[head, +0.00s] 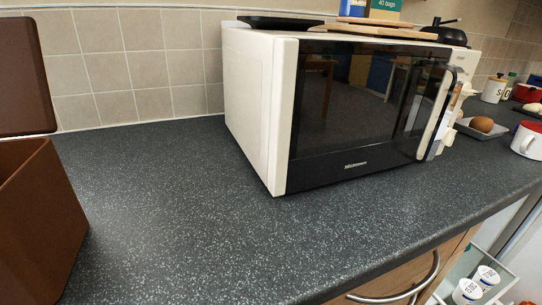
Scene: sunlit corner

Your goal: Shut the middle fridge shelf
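Part of an open fridge shelf (500,262) shows at the lower right corner, below the countertop's front edge. It is a pale, see-through shelf or tray, and two white cups (487,276) with dark print stand on it. Its front and lower parts are cut off by the frame. I cannot tell whether it is the middle shelf. A pale upright edge, perhaps of the fridge, rises at the far right. My gripper is not in view.
A dark speckled countertop (200,230) fills the middle, bare in front of a white and black microwave (255,110). A brown box (35,220) stands at the left. A wooden drawer front with a curved metal handle (400,293) is below. A bowl and mug stand at right.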

